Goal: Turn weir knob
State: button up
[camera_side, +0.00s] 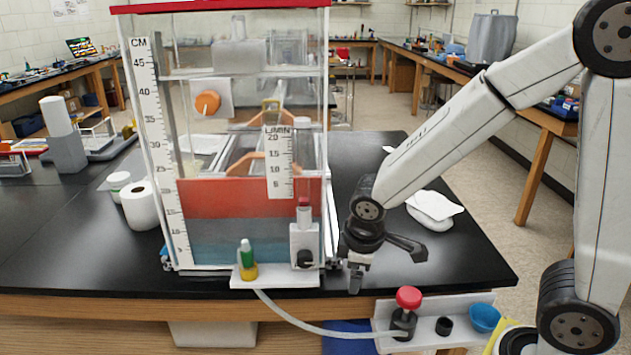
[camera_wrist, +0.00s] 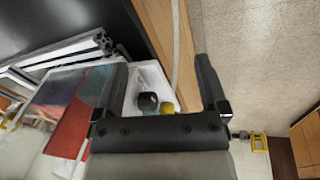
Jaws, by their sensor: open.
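A clear tank (camera_side: 250,150) stands on the black bench. An orange round knob (camera_side: 208,102) sits on a grey plate high on its front face; it may be the weir knob, but no label shows this. A small black knob (camera_side: 305,259) is at the base of the flow tube, low on the right front. In the wrist view, a black knob (camera_wrist: 147,101) shows between the fingers, beyond the palm. My gripper (camera_side: 357,278) is open and empty, right of the tank's lower corner at the bench's front edge. It also shows in the wrist view (camera_wrist: 160,65). It touches neither knob.
A white ledge (camera_side: 275,279) carries a green-and-yellow fitting (camera_side: 247,260). A pale hose (camera_side: 320,328) runs from it to a lower shelf with a red-topped valve (camera_side: 407,312) and blue cup (camera_side: 484,317). A white roll (camera_side: 141,206) stands left. The bench right of the tank is mostly clear.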

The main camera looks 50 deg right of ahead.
jog(key=w+a+r+n+t+h, duration=0.1)
jog(key=w+a+r+n+h, duration=0.25)
jog(key=w+n, duration=0.45)
jog(key=n+t+h, duration=0.8)
jog(key=t, duration=0.2)
send_near(206, 106)
jog(key=x, duration=0.3)
jog(key=shift+r, duration=0.2)
jog(key=shift+w, duration=0.1)
jog(key=shift+x, duration=3.75)
jog(key=shift+f, duration=0.2)
grip_shut()
